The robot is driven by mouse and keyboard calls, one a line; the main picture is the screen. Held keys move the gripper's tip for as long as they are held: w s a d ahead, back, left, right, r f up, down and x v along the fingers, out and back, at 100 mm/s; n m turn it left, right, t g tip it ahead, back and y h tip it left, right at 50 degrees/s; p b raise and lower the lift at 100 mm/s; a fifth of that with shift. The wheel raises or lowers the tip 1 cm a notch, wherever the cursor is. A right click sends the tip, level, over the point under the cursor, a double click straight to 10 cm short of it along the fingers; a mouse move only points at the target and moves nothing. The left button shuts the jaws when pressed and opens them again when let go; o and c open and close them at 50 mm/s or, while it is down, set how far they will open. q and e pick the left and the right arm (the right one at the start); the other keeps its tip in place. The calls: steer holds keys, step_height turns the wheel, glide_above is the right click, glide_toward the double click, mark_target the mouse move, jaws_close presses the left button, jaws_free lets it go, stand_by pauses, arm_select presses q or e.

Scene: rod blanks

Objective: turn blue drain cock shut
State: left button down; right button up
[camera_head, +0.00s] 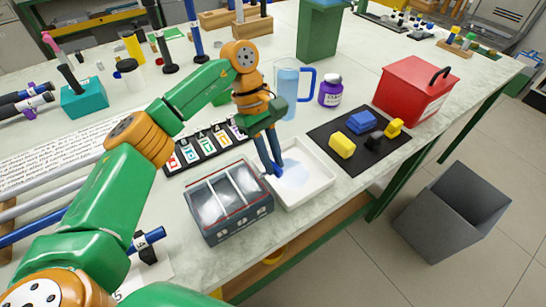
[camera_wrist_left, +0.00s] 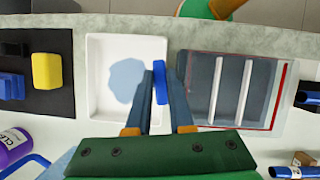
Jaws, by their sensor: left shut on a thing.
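The blue drain cock (camera_wrist_left: 160,85) sits between the two fingertips of my left gripper (camera_head: 271,167), at the side of the grey divided tank (camera_head: 225,226) that faces the white tray (camera_head: 323,184). The gripper is shut on the cock, reaching down from above. In the left wrist view the cock's handle runs nearly upright in the picture, in line with the fingers. The fingers hide part of it and its joint with the tank. A pale blue puddle (camera_head: 296,172) lies in the tray. My right gripper is not in view.
A black mat (camera_head: 350,158) with yellow, blue and black blocks lies right of the tray. A blue clear jug (camera_head: 287,88), a purple jar (camera_head: 331,90) and a red box (camera_head: 415,90) stand behind. A row of numbered cards (camera_head: 205,147) lies behind the tank.

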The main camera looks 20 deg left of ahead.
arm_select(q)
steer(key=shift+s+m, duration=0.1)
steer(key=shift+m, duration=0.7)
steer(key=shift+a+g+y, duration=0.1)
steer(key=shift+g+y, duration=0.2)
steer(key=c, duration=0.8)
jaws_free()
steer(key=shift+r, duration=0.1)
steer(key=p+v, duration=0.1)
steer(key=v, duration=0.5)
steer(key=shift+r, duration=0.1)
steer(key=shift+a+r, duration=0.15)
steer(key=shift+r, duration=0.15)
